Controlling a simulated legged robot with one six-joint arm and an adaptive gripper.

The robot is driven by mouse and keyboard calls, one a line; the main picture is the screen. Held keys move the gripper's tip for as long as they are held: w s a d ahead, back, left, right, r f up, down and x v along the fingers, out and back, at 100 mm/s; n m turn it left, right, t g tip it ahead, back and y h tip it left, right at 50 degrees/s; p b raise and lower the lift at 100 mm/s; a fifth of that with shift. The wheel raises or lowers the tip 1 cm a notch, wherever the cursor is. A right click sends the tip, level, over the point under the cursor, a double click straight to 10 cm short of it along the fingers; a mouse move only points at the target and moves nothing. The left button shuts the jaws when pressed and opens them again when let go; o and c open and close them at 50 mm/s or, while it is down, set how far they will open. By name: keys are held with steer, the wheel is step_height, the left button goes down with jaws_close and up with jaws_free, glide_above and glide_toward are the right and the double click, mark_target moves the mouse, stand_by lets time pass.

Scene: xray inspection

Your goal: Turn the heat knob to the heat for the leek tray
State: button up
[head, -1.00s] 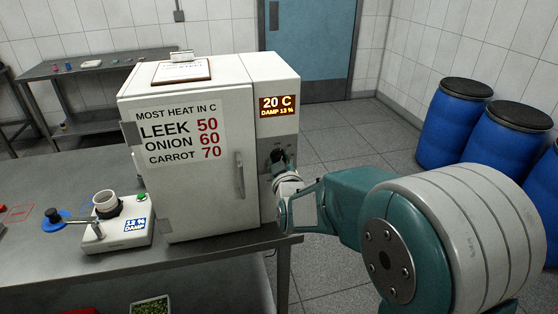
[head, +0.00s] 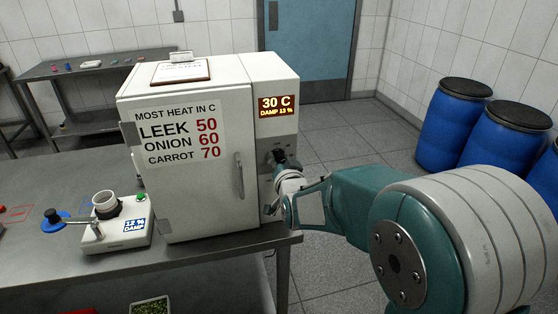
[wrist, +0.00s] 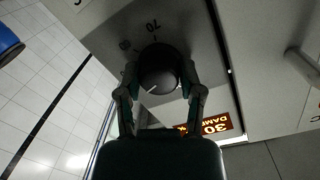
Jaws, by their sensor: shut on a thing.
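The heat knob (wrist: 158,70) is a round black dial with a pale pointer line. It sits on the grey panel of the white cabinet (head: 190,195). My gripper (wrist: 160,80) is shut on the knob, one finger on each side. In the head view my gripper (head: 284,163) is at the panel and hides most of the knob. The display (head: 278,105) above reads 30 C and DAMP 13 %. It also shows upside down in the wrist view (wrist: 215,126). The sign (head: 182,135) on the door lists leek 50, onion 60, carrot 70.
A damp meter (head: 115,228) reading 12 % stands on the steel table (head: 60,185), left of the cabinet. The cabinet door's handle (head: 239,175) is close to my gripper. Blue barrels (head: 455,125) stand at the right. The floor between is clear.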

steer(key=m, duration=0.4)
steer(key=shift+s+f+m+y, duration=0.1)
steer(key=shift+f+m+y, duration=0.2)
steer(key=shift+f+m, duration=0.1)
stand_by(0.5)
steer(key=o, duration=1)
steer(key=shift+o, duration=0.8)
steer(key=shift+r, duration=0.2)
steer(key=v, duration=1.1)
steer(key=shift+s, duration=0.4)
